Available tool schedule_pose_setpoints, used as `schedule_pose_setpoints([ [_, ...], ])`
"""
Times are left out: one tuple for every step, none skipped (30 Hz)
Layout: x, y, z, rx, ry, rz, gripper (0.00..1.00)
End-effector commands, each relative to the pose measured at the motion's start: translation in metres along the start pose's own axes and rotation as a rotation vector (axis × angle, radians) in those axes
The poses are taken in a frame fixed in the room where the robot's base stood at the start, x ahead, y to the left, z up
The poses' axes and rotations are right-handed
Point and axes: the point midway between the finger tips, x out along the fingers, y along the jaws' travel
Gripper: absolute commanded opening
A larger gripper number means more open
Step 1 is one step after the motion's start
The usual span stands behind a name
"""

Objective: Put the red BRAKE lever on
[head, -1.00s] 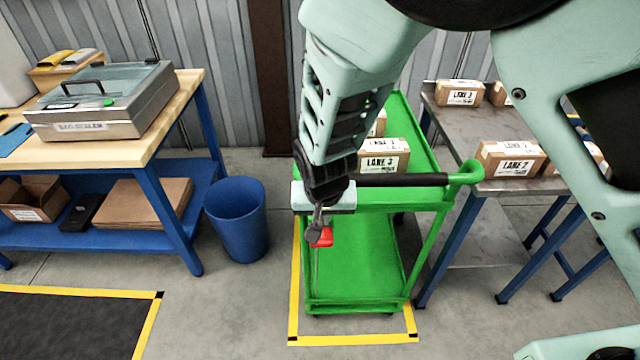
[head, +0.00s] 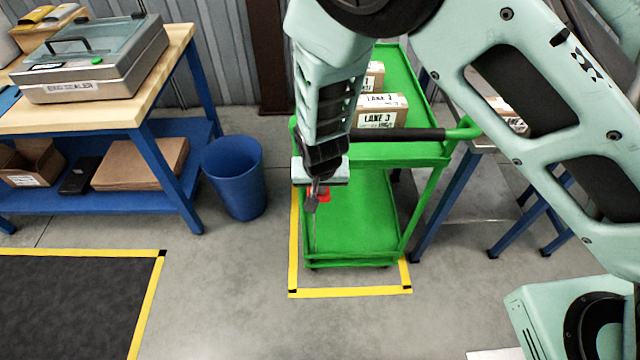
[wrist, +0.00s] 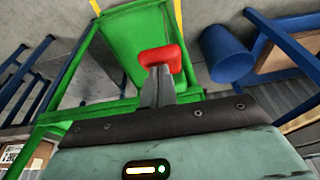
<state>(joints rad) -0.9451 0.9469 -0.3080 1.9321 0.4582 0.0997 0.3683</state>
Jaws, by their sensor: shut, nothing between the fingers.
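The red brake lever (head: 325,191) shows as a small red pad low on the near left side of the green cart (head: 365,215). In the head view my gripper's fingers partly cover it. My gripper (head: 312,202) points down at it with its fingers together and nothing between them. In the wrist view the red pad (wrist: 162,57) lies right beyond the tips of my gripper (wrist: 157,82). I cannot tell whether the fingers touch it. The lever's label and pivot do not show clearly.
Cartons (head: 378,115) marked LANE 3 stand on the cart's top shelf. The cart's black push handle (head: 395,134) is just right of my wrist. A blue bin (head: 234,180) and a workbench (head: 110,105) are to the left. Yellow tape (head: 350,292) borders the cart; floor in front is clear.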

Motion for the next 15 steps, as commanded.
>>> schedule_pose_setpoints([
  [0.001, 0.0, 0.002, -0.001, 0.006, 0.0, 0.0],
  [0.001, 0.0, 0.002, -0.002, 0.012, 0.0, 0.0],
  [0.002, -0.001, 0.004, -0.003, 0.02, 0.0, 0.0],
  [0.002, -0.001, 0.005, -0.003, 0.03, 0.0, 0.0],
  [0.003, -0.001, 0.006, -0.003, 0.04, 0.0, 0.0],
  [0.004, -0.001, 0.008, -0.004, 0.056, 0.001, 0.0],
  [0.005, 0.0, 0.01, -0.004, 0.071, 0.002, 0.0],
  [0.006, 0.0, 0.011, -0.004, 0.088, 0.001, 0.0],
  [0.008, 0.0, 0.014, -0.006, 0.112, 0.002, 0.0],
  [0.009, -0.001, 0.017, -0.007, 0.132, 0.002, 0.0],
  [0.011, -0.001, 0.019, -0.007, 0.154, 0.002, 0.0],
  [0.013, 0.0, 0.022, -0.007, 0.185, 0.003, 0.0],
  [0.015, 0.0, 0.025, -0.009, 0.21, 0.003, 0.0],
  [0.017, 0.0, 0.027, -0.009, 0.236, 0.003, 0.0],
  [0.02, 0.0, 0.03, -0.01, 0.273, 0.002, 0.0],
])
